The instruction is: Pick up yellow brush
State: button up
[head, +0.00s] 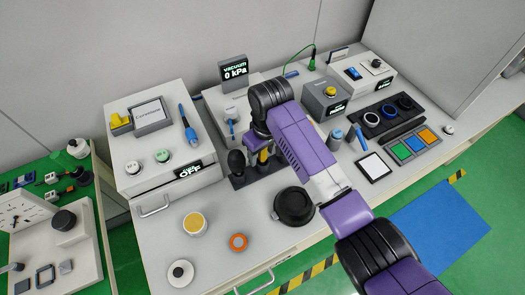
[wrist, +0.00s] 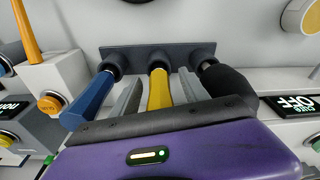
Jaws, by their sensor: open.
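The yellow brush (wrist: 159,92) stands in the middle holder of a dark rack (wrist: 190,50) in the wrist view. A blue-handled tool (wrist: 90,100) stands to its left and a black-topped one (wrist: 228,84) to its right. My gripper (wrist: 160,76) is open, with one grey finger on each side of the yellow handle; I cannot tell whether either finger touches it. In the head view a bit of the yellow brush (head: 263,156) shows under my arm, at the rack (head: 240,182). My arm hides the blue tool and most of the gripper there.
A black round dish (head: 294,206), a yellow-topped jar (head: 194,223) and an orange ring (head: 238,242) lie nearer the front edge. The front left worktop is fairly open.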

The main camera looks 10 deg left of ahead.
jog(key=shift+f, duration=0.3)
grip_shut()
jog(key=shift+r, duration=0.1)
notch_tip(320, 180, up, 20)
jog(key=p, duration=0.2)
dwell(0.5)
